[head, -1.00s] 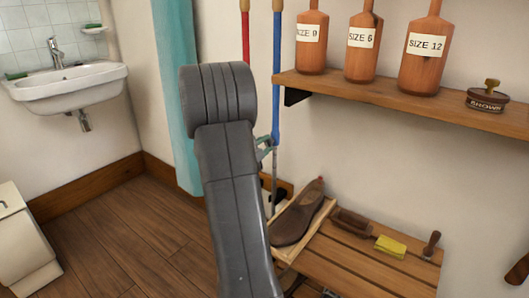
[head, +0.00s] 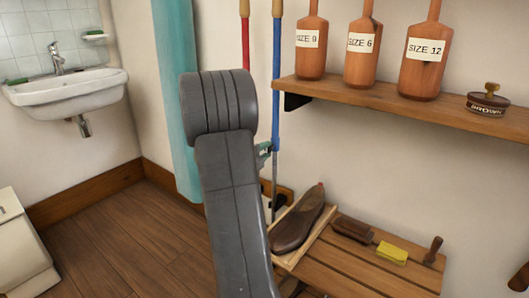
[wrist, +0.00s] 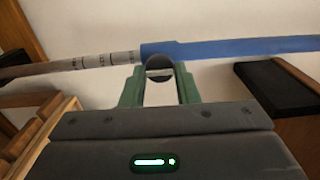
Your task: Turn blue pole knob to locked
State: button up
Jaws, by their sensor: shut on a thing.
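The blue pole (head: 277,85) stands upright by the wall in the head view, with a thin grey lower part. In the wrist view the blue pole (wrist: 235,47) runs across the top, and a pale, marked section meets its blue sleeve. A dark round knob (wrist: 159,66) sits at the pole between the green fingers of my gripper (wrist: 160,80). My gripper is shut on this knob. In the head view my gripper (head: 264,151) is at the lower end of the blue sleeve, mostly hidden behind my arm. The knob's lock marking cannot be read.
A red pole (head: 245,40) stands just left of the blue one. Below is a slatted bench (head: 350,272) with a brown shoe form (head: 298,220) and brushes. A teal post (head: 178,100) stands at left.

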jog(key=o, duration=1)
jog(key=shift+c, duration=0.2)
jog(key=p+v, duration=0.3)
jog(key=v, duration=1)
jog(key=shift+s+a, duration=0.25)
jog(key=shift+s, duration=0.1)
jog(key=b+x, duration=0.3)
jog(key=x, duration=1.1)
jog(key=shift+s, duration=0.1)
